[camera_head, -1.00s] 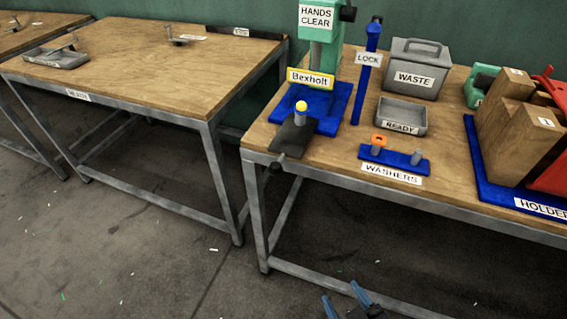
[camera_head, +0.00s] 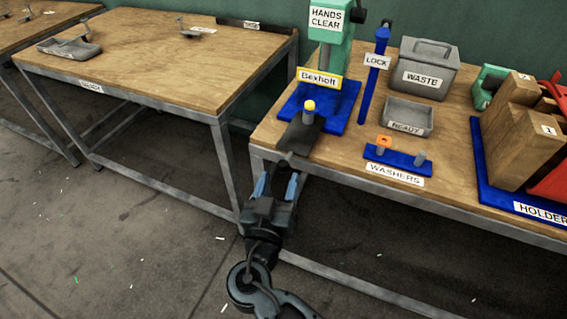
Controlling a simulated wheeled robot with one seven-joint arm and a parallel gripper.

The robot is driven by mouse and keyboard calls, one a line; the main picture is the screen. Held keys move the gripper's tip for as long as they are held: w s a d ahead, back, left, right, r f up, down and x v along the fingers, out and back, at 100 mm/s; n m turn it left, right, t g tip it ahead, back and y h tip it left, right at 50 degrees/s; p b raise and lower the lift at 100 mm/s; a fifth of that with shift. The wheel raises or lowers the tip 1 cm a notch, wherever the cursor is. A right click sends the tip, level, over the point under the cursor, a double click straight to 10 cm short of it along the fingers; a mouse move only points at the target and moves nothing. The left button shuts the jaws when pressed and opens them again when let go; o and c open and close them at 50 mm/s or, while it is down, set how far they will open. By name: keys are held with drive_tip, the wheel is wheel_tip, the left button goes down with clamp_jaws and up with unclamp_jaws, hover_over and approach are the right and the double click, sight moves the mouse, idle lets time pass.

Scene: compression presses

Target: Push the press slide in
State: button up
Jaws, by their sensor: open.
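The press (camera_head: 331,52) is green on a blue base, with a yellow "Bexholt" plate and a "HANDS CLEAR" sign. Its dark slide (camera_head: 300,134) sticks out at the front towards the table edge. A grey post with a yellow top (camera_head: 309,110) stands on the slide. My gripper (camera_head: 279,180) is open and empty, its blue fingers pointing up at the slide's front end. It looks just short of the table edge, below the slide in the picture. The slide's handle is partly unclear behind the fingers, and I cannot tell whether they touch it.
Right of the press stand a blue LOCK post (camera_head: 373,78), a WASTE bin (camera_head: 423,72), a READY tray (camera_head: 406,118) and a blue washers stand (camera_head: 398,157). A HOLDER rack with boxes (camera_head: 513,135) is further right. Another table (camera_head: 160,60) stands left, across a gap.

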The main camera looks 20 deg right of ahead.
sight(284, 165)
drive_tip(key=shift+p+x, duration=0.45)
drive_tip(key=shift+x, duration=2.05)
clamp_jaws()
